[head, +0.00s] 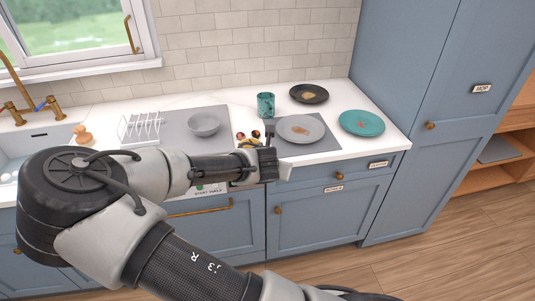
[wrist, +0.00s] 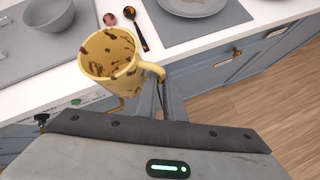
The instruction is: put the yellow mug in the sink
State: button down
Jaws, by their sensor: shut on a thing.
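The yellow mug (wrist: 112,62) has brown stains inside and out. In the wrist view my gripper (wrist: 160,90) is shut on the mug's handle, and the mug hangs upright in front of the counter's edge. In the head view my gripper (head: 268,160) is at the counter's front edge, and only a bit of the yellow mug (head: 250,143) shows behind it. The sink (head: 40,140) is at the far left of the head view, partly hidden by my arm, with a brass tap above it.
A grey bowl (head: 204,125) and a white dish rack (head: 140,129) stand left of centre. A teal cup (head: 265,105), a grey plate (head: 300,129), a black plate (head: 309,93) and a teal plate (head: 362,123) stand to the right. A dark spoon (wrist: 138,32) lies near the mug.

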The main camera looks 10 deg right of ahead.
jog(key=s+f+n+y, duration=0.2)
jog(key=s+f+n, duration=0.1)
jog(key=s+f, duration=0.2)
jog(key=shift+s+d+f+y, duration=0.15)
jog(key=shift+d+f+y, duration=0.2)
jog(key=shift+f, duration=0.1)
